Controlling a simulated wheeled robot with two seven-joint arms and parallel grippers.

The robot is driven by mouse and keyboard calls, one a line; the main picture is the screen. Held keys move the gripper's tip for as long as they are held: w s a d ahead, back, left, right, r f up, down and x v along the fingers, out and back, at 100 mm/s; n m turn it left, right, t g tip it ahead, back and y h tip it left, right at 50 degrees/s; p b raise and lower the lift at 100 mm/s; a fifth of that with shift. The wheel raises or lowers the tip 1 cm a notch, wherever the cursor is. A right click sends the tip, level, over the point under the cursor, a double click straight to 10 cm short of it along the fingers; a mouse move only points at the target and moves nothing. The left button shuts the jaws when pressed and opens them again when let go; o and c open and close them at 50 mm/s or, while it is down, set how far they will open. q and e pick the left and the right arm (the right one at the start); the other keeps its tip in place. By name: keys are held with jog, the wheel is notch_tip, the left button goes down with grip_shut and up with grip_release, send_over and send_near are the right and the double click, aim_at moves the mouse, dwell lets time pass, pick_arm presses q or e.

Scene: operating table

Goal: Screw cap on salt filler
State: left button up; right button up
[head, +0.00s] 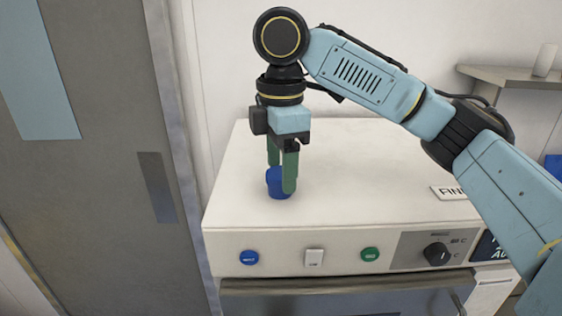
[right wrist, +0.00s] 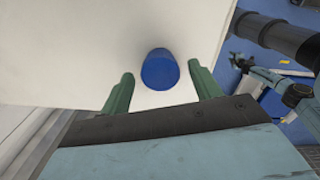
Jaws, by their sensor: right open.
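A blue cap (head: 275,183) sits on the white top of the machine, near its left side. My right gripper (head: 282,187) points straight down at it, with green fingers on either side of the cap. In the right wrist view the blue cap (right wrist: 160,70) lies between the two open fingers (right wrist: 160,88), with a gap on each side, and slightly beyond their tips. Whether a filler opening lies under the cap is hidden. My left gripper is not in view.
The white machine top (head: 380,165) is mostly clear to the right of the cap. Its front panel has a blue button (head: 250,257), a green button (head: 370,254) and a black knob (head: 437,253). A grey door (head: 90,150) stands at the left. A shelf (head: 510,75) holds a white cylinder (head: 545,60).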

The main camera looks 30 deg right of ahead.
jog(key=shift+n, duration=0.9)
jog(key=shift+n, duration=1.1)
jog(key=n, duration=0.4)
jog(key=shift+n, duration=0.3)
jog(key=c, duration=1)
jog(key=shift+m, duration=1.7)
jog(key=m, duration=0.3)
jog(key=shift+m, duration=0.3)
